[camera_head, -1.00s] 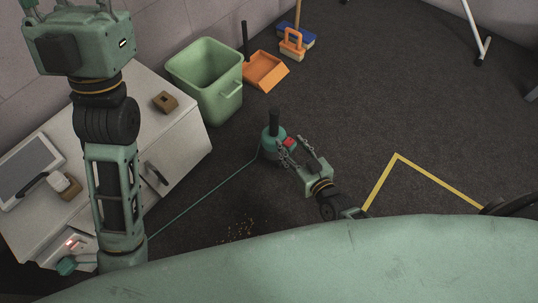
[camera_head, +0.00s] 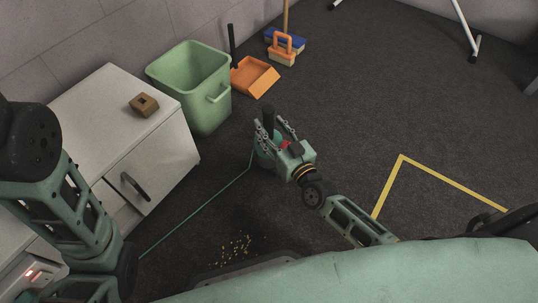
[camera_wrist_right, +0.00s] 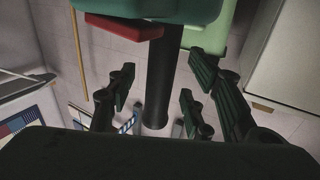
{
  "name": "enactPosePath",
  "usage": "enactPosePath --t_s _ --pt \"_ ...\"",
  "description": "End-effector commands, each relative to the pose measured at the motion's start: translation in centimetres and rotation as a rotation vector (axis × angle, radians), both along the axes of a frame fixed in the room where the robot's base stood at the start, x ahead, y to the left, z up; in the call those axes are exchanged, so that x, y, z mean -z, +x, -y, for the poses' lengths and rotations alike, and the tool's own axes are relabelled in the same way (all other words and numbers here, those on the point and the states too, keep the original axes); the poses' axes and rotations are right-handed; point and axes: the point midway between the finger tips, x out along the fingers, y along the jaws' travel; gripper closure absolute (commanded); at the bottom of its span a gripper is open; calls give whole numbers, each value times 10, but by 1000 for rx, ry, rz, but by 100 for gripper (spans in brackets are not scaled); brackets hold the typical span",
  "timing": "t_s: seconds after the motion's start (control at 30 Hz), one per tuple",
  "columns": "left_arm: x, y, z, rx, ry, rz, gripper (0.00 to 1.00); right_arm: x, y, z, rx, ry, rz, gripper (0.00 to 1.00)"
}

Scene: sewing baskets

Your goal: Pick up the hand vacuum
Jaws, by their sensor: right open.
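The hand vacuum (camera_head: 268,113) stands on the dark carpet with its black tube upward and its green body low, mostly covered by my right gripper. A green cord runs from it toward the lower left. My right gripper (camera_head: 271,129) is open, its fingers on either side of the vacuum's upper part. In the right wrist view, the black tube (camera_wrist_right: 157,85) passes between the open fingers, with the green body (camera_wrist_right: 150,8) and a red part above. Contact cannot be told. My left arm shows at the left; its gripper is out of view.
A white cabinet (camera_head: 150,150) with a brown block (camera_head: 144,104) stands left. Yellow crumbs (camera_head: 235,247) lie in front. Carpet at right is open.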

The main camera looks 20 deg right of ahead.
Motion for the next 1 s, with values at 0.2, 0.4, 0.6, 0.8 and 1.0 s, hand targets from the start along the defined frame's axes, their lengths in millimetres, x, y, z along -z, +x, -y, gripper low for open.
enactPosePath --t_s 0.2,0.4,0.6,0.8,1.0 --pt "-1 -11 1 -2 2 31 60 1 18 -4 1 1 0 53" --pt "-2 -11 1 -2 2 30 60 0 18 -4 1 1 -1 53" --pt "-2 -11 1 -2 2 30 60 0 18 -4 1 1 -1 71" --pt "-2 -11 1 -2 2 30 60 0 18 -4 1 1 -1 88" --pt "-2 -11 1 -1 2 30 60 -6 19 -3 4 2 11 100"
